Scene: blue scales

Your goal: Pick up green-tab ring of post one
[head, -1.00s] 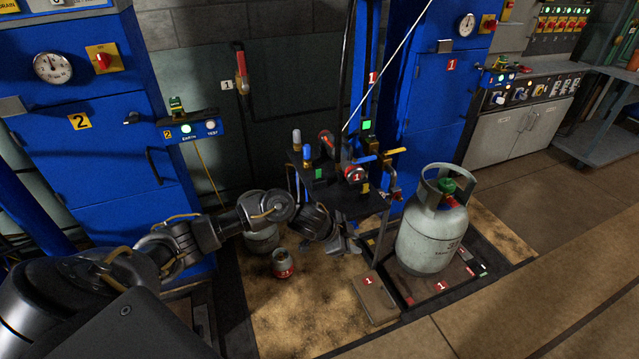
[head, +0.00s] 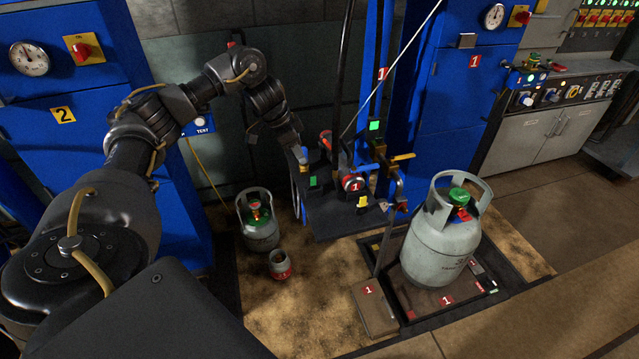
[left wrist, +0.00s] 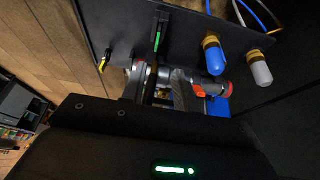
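A small green tab (head: 313,181) shows on the dark stand at post one in the head view. In the left wrist view a slim green-marked tab (left wrist: 157,40) hangs at the dark panel (left wrist: 125,18), beyond the gripper body. I cannot make out the ring itself. A yellow tab (head: 362,201) sits farther right on the same stand, and a yellow one (left wrist: 105,61) shows in the wrist view. My right gripper is out of view.
In the wrist view a blue cap (left wrist: 213,57) and a grey cap (left wrist: 260,72) are close. A large gas cylinder (head: 440,245) stands right; a smaller one (head: 258,226) stands left.

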